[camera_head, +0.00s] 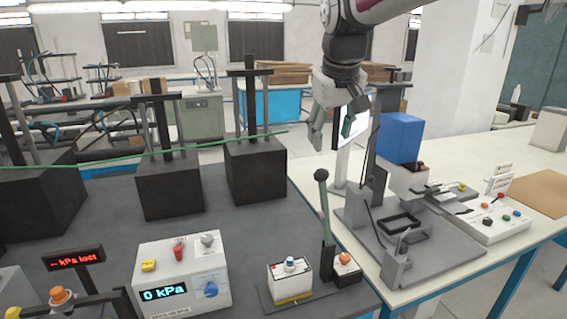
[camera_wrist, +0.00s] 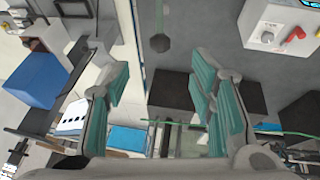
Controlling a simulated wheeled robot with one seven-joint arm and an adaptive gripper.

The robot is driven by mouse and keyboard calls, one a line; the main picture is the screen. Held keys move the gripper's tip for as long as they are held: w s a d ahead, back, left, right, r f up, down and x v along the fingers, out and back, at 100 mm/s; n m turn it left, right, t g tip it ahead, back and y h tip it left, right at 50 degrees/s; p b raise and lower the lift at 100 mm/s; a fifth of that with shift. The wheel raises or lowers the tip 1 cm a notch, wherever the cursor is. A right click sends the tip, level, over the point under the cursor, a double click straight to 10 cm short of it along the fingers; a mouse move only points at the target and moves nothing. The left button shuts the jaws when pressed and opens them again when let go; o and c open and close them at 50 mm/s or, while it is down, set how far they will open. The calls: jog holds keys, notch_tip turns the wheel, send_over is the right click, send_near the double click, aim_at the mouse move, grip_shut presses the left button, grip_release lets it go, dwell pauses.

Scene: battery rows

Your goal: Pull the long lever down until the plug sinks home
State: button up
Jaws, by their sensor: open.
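The long lever (camera_head: 325,214) stands nearly upright, with a green shaft and a dark round knob (camera_head: 321,174) on top. Its base is on the dark table beside a small white box. In the wrist view the knob (camera_wrist: 160,42) shows ahead of the gap between my fingers, with the shaft running to the top edge. My gripper (camera_head: 332,127) is open and empty, above the lever and apart from it. In the wrist view my gripper (camera_wrist: 160,92) has its teal finger pads wide apart. I cannot make out the plug for certain.
A white box with a blue button (camera_head: 290,277) and an orange-topped unit (camera_head: 346,266) flank the lever base. A "0 kPa" box (camera_head: 182,275) stands to the left. Black blocks with posts (camera_head: 255,170) are behind. A fixture with a blue block (camera_head: 399,137) is at right.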

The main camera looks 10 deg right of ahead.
aim_at(321, 170)
jog(key=x, duration=0.4)
jog(key=p+x, duration=0.1)
jog(key=x, duration=0.4)
jog(key=w+x, duration=0.1)
jog(key=x, duration=0.4)
jog(key=shift+w+a+r+p, duration=0.1)
jog(key=shift+w+p, duration=0.1)
jog(key=shift+p, duration=0.2)
jog(key=shift+c, duration=0.6)
grip_shut()
